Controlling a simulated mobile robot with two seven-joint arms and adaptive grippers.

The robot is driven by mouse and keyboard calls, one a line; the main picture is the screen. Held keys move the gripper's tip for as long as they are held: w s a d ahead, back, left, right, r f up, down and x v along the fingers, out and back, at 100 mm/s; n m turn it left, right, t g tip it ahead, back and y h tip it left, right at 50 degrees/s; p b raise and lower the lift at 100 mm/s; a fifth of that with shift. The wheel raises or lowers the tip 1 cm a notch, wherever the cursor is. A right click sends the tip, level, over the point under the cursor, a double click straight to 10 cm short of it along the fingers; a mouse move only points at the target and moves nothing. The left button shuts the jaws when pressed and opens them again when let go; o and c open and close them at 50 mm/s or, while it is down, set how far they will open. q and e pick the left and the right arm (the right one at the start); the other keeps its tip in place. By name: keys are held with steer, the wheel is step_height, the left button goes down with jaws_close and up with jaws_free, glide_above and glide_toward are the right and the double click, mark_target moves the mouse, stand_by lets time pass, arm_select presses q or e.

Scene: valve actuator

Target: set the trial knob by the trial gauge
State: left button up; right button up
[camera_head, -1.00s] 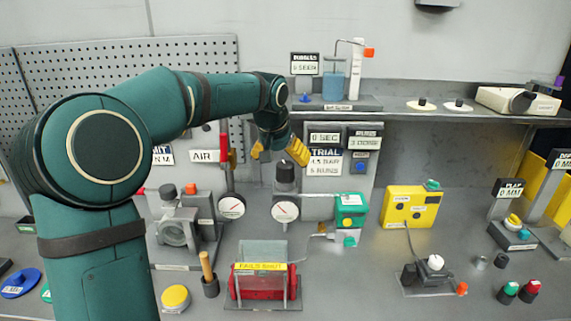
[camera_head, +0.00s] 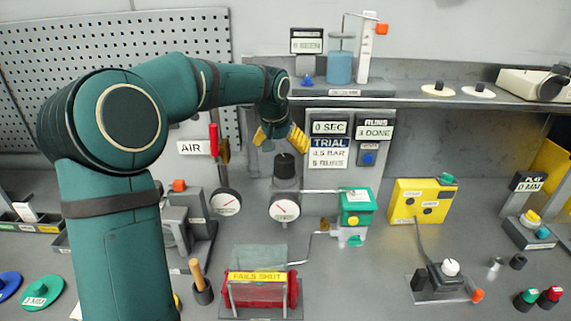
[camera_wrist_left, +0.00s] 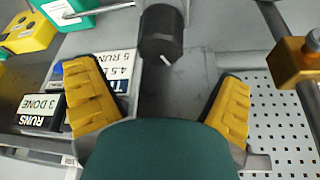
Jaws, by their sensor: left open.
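The trial knob (camera_head: 286,166) is a black upright cylinder above the trial gauge (camera_head: 284,208), a round white dial with a dark needle whose exact reading is too small to tell. In the left wrist view the knob (camera_wrist_left: 160,38) shows a white mark on its end. My left gripper (camera_head: 281,137) has yellow fingers spread apart and empty, just above the knob in the head view. In the left wrist view the gripper (camera_wrist_left: 160,88) has the knob ahead, between and beyond its fingers, apart from them. The trial card (camera_head: 329,152) reads TRIAL, 4.5 BAR, 5 RUNS. My right gripper is not in view.
A second dial (camera_head: 226,203) and the AIR sign (camera_head: 195,147) with a red handle (camera_head: 214,140) stand left of the knob. A green box (camera_head: 356,202) is to the right. The RUNS display (camera_head: 375,129) reads 3 DONE. A shelf (camera_head: 430,103) runs above.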

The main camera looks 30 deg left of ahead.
mark_target(284, 158)
arm_select(q)
steer(key=x, duration=0.8)
steer(key=shift+f, duration=0.1)
steer(key=c, duration=1.2)
